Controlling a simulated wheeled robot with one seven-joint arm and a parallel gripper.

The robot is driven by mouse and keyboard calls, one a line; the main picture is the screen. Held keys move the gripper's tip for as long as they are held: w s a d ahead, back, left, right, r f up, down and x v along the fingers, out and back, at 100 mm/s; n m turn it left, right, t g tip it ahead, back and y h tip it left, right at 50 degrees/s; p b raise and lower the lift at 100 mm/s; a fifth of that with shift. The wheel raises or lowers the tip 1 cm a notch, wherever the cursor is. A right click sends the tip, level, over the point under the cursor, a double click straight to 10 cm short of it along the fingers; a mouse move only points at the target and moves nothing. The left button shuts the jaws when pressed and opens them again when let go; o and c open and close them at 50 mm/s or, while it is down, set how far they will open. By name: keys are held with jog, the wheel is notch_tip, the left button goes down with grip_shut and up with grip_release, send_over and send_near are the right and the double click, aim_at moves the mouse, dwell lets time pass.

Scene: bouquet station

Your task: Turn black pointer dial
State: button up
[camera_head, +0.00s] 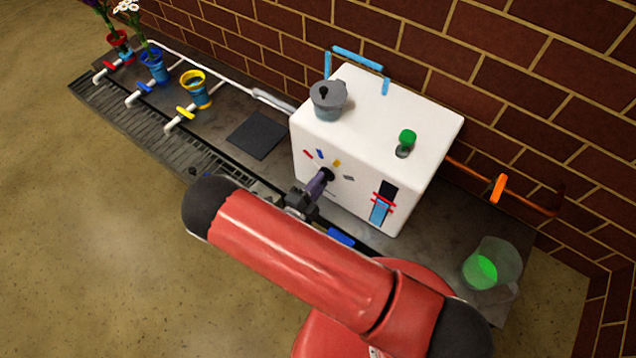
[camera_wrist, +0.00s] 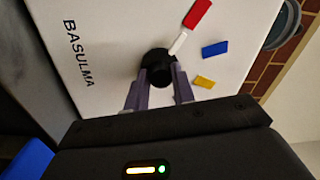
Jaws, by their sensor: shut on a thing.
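The black pointer dial (camera_wrist: 157,62) sits on the front face of a white box (camera_head: 405,105). Its white pointer (camera_wrist: 178,42) points toward the red mark (camera_wrist: 197,14) in the wrist view. Blue (camera_wrist: 215,48) and yellow (camera_wrist: 204,81) marks lie beside the red one around the dial. My gripper (camera_head: 322,178) is at the box front, its two fingers on either side of the dial and shut on it. In the head view the fingers partly cover the dial.
A grey lidded pot (camera_head: 328,101) and a green knob (camera_head: 407,137) are on the box top. Red, blue and yellow pots (camera_head: 195,90) stand at the far left. A clear jug with green liquid (camera_head: 493,265) stands at right. An orange-handled pipe (camera_head: 498,187) runs along the wall.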

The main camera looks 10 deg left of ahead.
dwell(0.3)
jog(key=o, duration=1)
jog(key=v, duration=0.7)
jog(key=shift+s, duration=0.4)
jog(key=shift+a, duration=0.2)
